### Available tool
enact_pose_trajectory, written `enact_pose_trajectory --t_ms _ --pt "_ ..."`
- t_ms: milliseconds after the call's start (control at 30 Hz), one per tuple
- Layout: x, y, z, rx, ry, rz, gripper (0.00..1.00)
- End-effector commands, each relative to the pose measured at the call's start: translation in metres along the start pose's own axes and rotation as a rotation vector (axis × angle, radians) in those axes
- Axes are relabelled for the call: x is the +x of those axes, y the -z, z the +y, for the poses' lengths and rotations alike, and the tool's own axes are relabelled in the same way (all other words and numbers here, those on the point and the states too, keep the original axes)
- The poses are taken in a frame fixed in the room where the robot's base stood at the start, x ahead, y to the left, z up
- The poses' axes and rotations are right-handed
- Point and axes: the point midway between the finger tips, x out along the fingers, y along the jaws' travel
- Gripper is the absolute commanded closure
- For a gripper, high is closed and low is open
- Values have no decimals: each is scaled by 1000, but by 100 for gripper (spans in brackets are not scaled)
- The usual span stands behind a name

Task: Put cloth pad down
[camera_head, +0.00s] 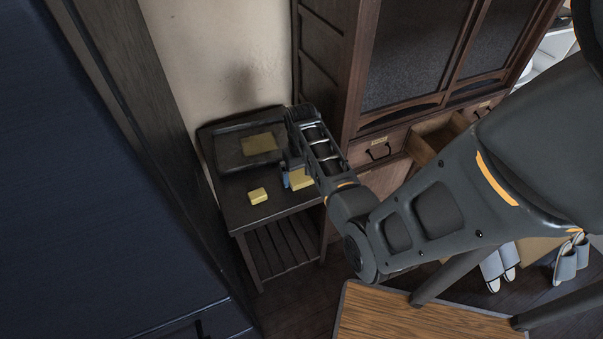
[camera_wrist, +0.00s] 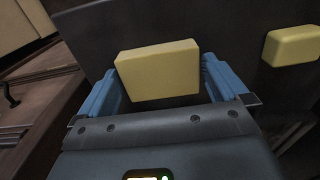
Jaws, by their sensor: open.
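A pale yellow block-like pad (camera_wrist: 158,72) lies between the two blue fingers of my open gripper (camera_wrist: 160,82). I take it to be the cloth pad, though its material cannot be told. In the head view the same pad (camera_head: 301,179) shows beside the blue finger of my gripper (camera_head: 290,178), at the right part of a small dark table (camera_head: 235,208). My forearm hides part of this area. The pad appears to rest on the table top, with the fingers on either side of it.
A second, smaller yellow block (camera_head: 258,195) lies near the table's front edge and shows in the wrist view (camera_wrist: 292,46). A wooden cabinet (camera_head: 325,55) stands close right.

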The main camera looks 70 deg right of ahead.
Motion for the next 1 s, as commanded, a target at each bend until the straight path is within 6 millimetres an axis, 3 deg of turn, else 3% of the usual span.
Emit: enact_pose_trajectory --t_ms 233,700,867,1000 --pt "-19 1 0 0 0 3 0" --pt "-107 1 0 -1 0 3 0" --pt "-120 0 0 -1 -1 1 0" --pt "-111 -9 -4 -25 -18 30 0"
